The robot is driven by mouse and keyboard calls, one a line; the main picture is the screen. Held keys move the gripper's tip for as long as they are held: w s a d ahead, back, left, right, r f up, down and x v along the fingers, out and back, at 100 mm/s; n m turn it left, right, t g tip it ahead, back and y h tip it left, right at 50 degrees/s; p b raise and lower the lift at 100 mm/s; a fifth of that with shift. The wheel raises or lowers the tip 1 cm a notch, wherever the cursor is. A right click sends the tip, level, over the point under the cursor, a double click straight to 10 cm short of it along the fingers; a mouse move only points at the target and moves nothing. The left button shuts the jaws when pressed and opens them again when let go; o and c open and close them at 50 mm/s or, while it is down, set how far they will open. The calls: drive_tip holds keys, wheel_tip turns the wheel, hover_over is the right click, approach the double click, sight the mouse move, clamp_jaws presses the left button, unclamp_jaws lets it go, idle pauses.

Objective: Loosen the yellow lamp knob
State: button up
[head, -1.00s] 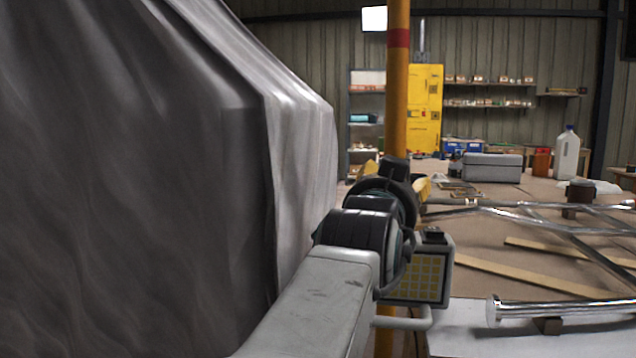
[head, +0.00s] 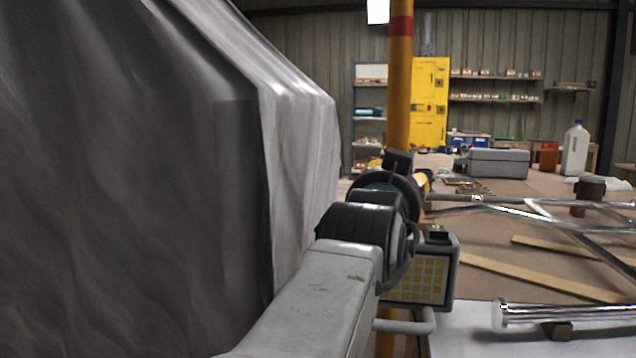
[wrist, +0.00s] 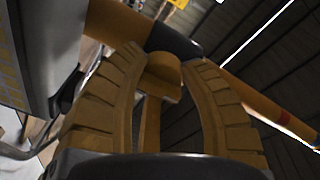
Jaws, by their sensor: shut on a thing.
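The work lamp (head: 418,278) has a grey housing and a yellow grid face, and hangs at the pole (head: 400,85) beside my arm. Its housing also shows at the left of the wrist view (wrist: 45,45). The yellow knob (wrist: 163,72) sits between the two ribbed, yellow-brown fingers of my gripper (wrist: 160,85) in the wrist view. The fingers are closed on it from both sides near their tips. In the head view my wrist hides the knob and most of my gripper (head: 423,182).
A large grey draped cover (head: 130,180) fills the left, close beside my arm. At the right, a bench (head: 480,235) bears metal tubing (head: 560,313), wooden strips, a grey case (head: 498,163) and a white jug (head: 575,150). A yellow cabinet (head: 430,100) stands behind.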

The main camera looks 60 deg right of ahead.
drive_tip(key=c, duration=0.4)
drive_tip(key=shift+n+h, duration=0.4)
drive_tip(key=shift+n, duration=1.9)
drive_tip(key=shift+c, duration=0.2)
drive_tip(key=o, duration=1.2)
drive_tip(key=shift+w, duration=0.1)
drive_tip(key=shift+a, duration=0.1)
drive_tip(key=a, duration=0.4)
drive_tip(key=s+a, duration=0.1)
drive_tip(key=a, duration=0.2)
drive_tip(key=s+a, duration=0.1)
drive_tip(key=a, duration=0.3)
drive_tip(key=shift+s+a+f, duration=0.1)
drive_tip(key=shift+a+f, duration=0.25)
